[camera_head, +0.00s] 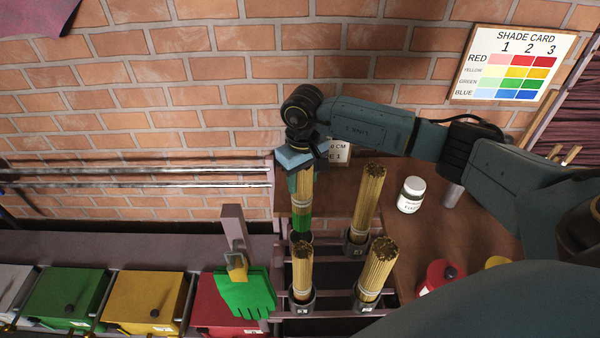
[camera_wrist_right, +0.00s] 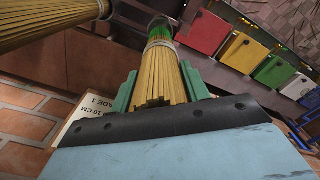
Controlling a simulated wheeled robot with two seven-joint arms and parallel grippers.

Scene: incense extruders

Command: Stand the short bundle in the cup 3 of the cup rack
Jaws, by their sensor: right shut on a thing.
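My right gripper (camera_head: 302,170) is shut on a bundle of tan sticks (camera_head: 302,187) with a green lower end. The bundle hangs roughly upright over the back left cup (camera_head: 301,237) of the cup rack (camera_head: 331,248); whether its foot is inside that cup I cannot tell. In the right wrist view the bundle (camera_wrist_right: 165,70) sits between the teal fingers (camera_wrist_right: 160,88). Other bundles stand in the back right cup (camera_head: 357,246), the front left cup (camera_head: 302,299) and the front right cup (camera_head: 367,298). Cup numbers are too small to read surely. My left gripper is out of view.
A green glove (camera_head: 246,292) hangs on a post (camera_head: 233,225) left of the rack. Green (camera_head: 65,295), yellow (camera_head: 143,300) and red (camera_head: 213,305) boxes stand farther left. A white jar (camera_head: 411,194) stands right of the rack. A shade card (camera_head: 513,64) hangs on the brick wall.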

